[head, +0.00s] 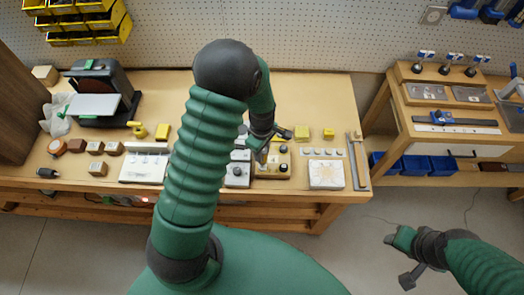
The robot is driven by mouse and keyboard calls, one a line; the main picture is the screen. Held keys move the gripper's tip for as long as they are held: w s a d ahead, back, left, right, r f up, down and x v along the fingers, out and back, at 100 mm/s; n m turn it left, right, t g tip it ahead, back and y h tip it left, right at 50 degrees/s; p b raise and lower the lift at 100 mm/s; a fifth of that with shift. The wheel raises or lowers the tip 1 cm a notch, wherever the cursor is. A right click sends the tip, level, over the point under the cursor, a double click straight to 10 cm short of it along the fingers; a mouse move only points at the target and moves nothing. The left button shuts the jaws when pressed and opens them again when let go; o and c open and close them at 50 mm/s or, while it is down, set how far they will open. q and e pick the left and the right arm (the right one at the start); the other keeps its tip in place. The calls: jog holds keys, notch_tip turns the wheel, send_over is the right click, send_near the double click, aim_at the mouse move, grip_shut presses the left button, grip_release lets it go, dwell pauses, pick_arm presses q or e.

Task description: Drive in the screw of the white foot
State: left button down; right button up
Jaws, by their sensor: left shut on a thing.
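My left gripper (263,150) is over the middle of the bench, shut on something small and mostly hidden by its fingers. A short dark and yellowish piece (284,133) shows beside it; I cannot tell whether that is the held thing. Below it is a wooden block with dark round knobs (272,165). A grey block with a knob (237,172) stands just left. I cannot pick out the white foot or its screw with certainty; a white square plate (326,174) lies to the right. My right gripper (398,240) is low at the right, over the floor, its jaws unclear.
The wooden bench (310,95) has free room at the back. A dark machine (104,88), several small wooden blocks (97,168) and a white panel (143,168) are at left. Yellow blocks (301,133) and a long bar (355,160) are at right. A second bench (425,124) stands further right.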

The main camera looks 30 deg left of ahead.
pick_arm(q)
jog(key=shift+w+r+p, duration=0.1)
jog(key=shift+r+p, duration=0.85)
notch_tip(320, 180, up, 4)
jog(key=p, duration=0.3)
jog(key=shift+r+p, duration=0.1)
jog(key=shift+p, duration=0.3)
